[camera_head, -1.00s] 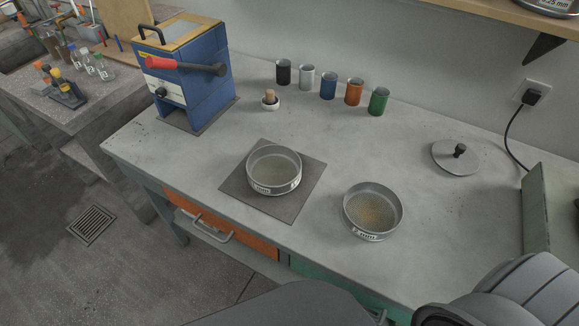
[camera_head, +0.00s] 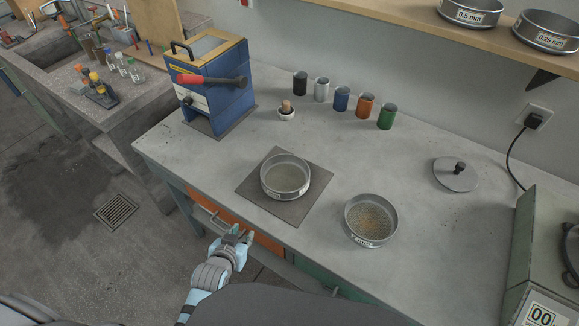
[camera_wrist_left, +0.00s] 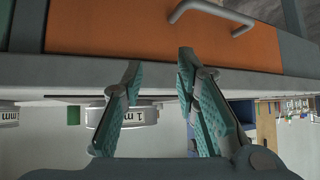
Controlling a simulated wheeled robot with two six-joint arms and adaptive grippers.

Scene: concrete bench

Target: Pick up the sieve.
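One round metal sieve (camera_head: 285,176) with a white label sits on a dark square mat (camera_head: 262,207) on the bench. A second sieve (camera_head: 371,221), with brownish material in it, stands to its right on bare concrete. My left gripper (camera_head: 243,233) is in front of the bench's front edge, below and left of the sieves, touching neither. In the left wrist view, which is upside down, its teal-padded fingers (camera_wrist_left: 160,72) are apart with nothing between them. A labelled sieve (camera_wrist_left: 125,114) shows beyond them, partly hidden by a finger. My right gripper is out of view.
Several coloured cups (camera_head: 342,99) line the back. A blue apparatus (camera_head: 212,88) with a red handle stands left, a lid (camera_head: 456,174) right, near a grey-green machine (camera_head: 548,262). An orange drawer (camera_head: 266,243) with a handle is under the bench edge. Two sieves sit on the shelf (camera_head: 420,14).

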